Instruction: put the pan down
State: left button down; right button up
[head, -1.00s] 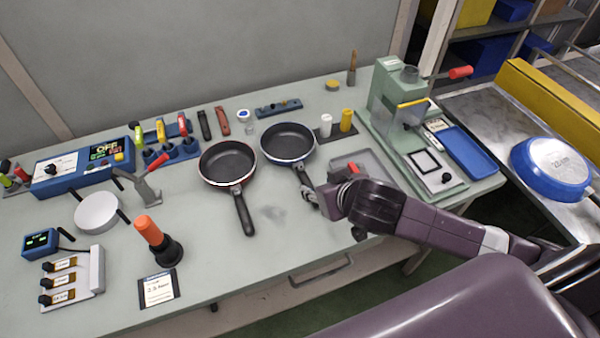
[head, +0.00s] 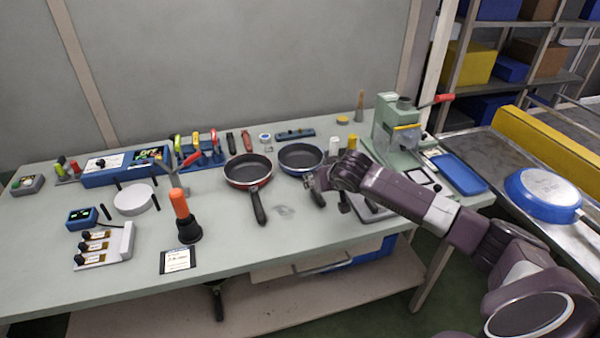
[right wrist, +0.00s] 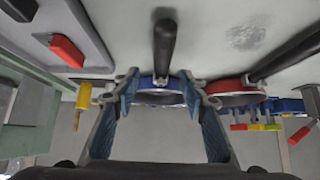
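The blue-rimmed pan (head: 300,157) sits upright on the table, its handle (head: 319,199) pointing to the front edge. It also shows in the right wrist view, with its rim (right wrist: 160,98) seen between my fingers and its black handle (right wrist: 164,48) beyond the fingertips. My right gripper (head: 314,182) is over the handle area in the head view. In the right wrist view my right gripper (right wrist: 160,82) has its fingers wide apart with nothing gripped. A red pan (head: 249,171) rests just left of the blue one. My left gripper is not in view.
An upside-down blue pan (head: 543,190) lies on the metal conveyor (head: 487,155) at right. A green press (head: 393,128) and blue tray (head: 459,173) stand at the table's right. An orange-handled tool (head: 182,210) stands at left. Bare tabletop (head: 235,240) lies in front of the pans.

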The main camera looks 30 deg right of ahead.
aim_at(307, 173)
jog(key=shift+w+f, duration=0.35)
jog(key=x, duration=0.3)
jog(key=shift+a+f+p, duration=0.1)
jog(key=shift+p, duration=0.25)
jog(key=shift+w+f, duration=0.25)
jog(key=shift+f, duration=0.15)
jog(key=shift+c, duration=0.3)
jog(key=c, duration=1)
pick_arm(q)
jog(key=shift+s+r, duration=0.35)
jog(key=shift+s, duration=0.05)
pick_arm(e)
grip_shut()
